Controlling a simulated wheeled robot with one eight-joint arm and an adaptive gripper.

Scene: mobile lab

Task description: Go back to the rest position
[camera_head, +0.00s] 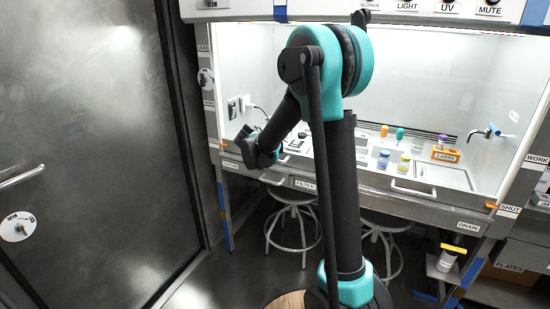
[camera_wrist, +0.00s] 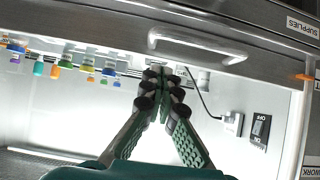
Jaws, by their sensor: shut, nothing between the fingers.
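My gripper (camera_wrist: 165,85) shows in the wrist view, pointing up the picture. Its two green-lined fingers come together at the tips, shut with nothing between them. In the head view my dark and teal arm stands in the middle, bent over at the top and reaching down to the left. Its wrist end is in front of the left part of the lit cabinet, and the fingers are hard to make out there.
A lit cabinet bench (camera_head: 385,178) holds several small coloured bottles and an orange carry box (camera_head: 446,155). Two stools (camera_head: 293,196) (camera_head: 386,228) stand beneath it. A large dark door (camera_head: 95,130) is at left. Open floor (camera_head: 235,265) lies between door and stools.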

